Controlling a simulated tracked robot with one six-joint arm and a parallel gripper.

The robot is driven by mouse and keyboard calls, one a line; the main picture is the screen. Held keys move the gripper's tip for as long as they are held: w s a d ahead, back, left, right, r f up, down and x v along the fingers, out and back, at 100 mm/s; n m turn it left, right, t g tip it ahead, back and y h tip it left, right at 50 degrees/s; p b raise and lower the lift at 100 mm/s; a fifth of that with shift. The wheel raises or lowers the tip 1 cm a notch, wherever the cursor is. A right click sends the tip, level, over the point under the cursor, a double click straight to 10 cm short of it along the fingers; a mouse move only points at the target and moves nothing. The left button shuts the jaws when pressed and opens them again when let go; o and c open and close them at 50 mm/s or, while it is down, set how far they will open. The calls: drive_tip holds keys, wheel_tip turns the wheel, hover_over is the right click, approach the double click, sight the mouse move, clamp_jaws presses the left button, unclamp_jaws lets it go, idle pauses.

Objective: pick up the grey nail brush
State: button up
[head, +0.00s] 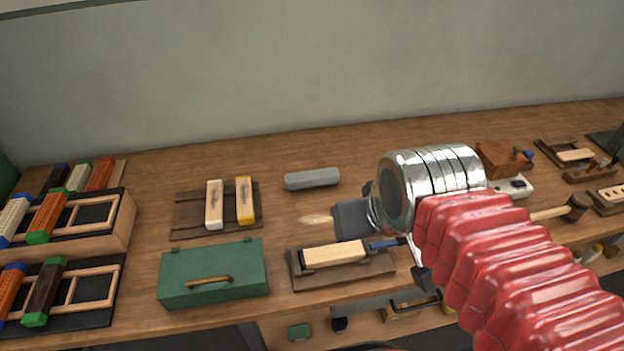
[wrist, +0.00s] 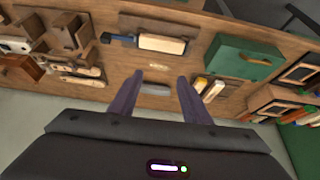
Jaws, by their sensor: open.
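The grey nail brush (head: 312,179) lies on the wooden bench, behind the middle, with clear wood around it. It also shows in the wrist view (wrist: 156,89), between and beyond my two fingertips. My gripper (wrist: 154,82) is open and empty, with one finger on each side of the brush in that picture. In the head view my gripper (head: 352,218) is to the right of the brush and nearer the front, apart from it. The arm hides part of the bench on the right.
A dark tray (head: 187,226) with a white and a yellow brush lies left of the grey brush. A green box (head: 213,274) stands at the front left. A wooden block (head: 335,254) sits in a holder at the front. A pale oval mark (head: 315,219) shows on the bench.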

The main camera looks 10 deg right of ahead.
drive_tip(key=shift+o, duration=0.7)
drive_tip(key=shift+w+r, duration=0.2)
drive_tip(key=shift+w, duration=0.2)
drive_tip(key=shift+o, duration=0.9)
drive_tip(key=w+r+n+g, duration=0.1)
drive_tip(key=w+r+n, duration=0.2)
drive_tip(key=w, duration=0.6)
drive_tip(key=shift+a+n, duration=0.15)
drive_tip(key=shift+n, duration=0.55)
drive_tip(key=n+g, duration=0.5)
drive_tip(key=n, duration=0.8)
hover_over(314, 176)
wheel_tip(314, 176, down, 16)
wheel_tip(314, 176, down, 8)
drive_tip(key=shift+f, duration=0.25)
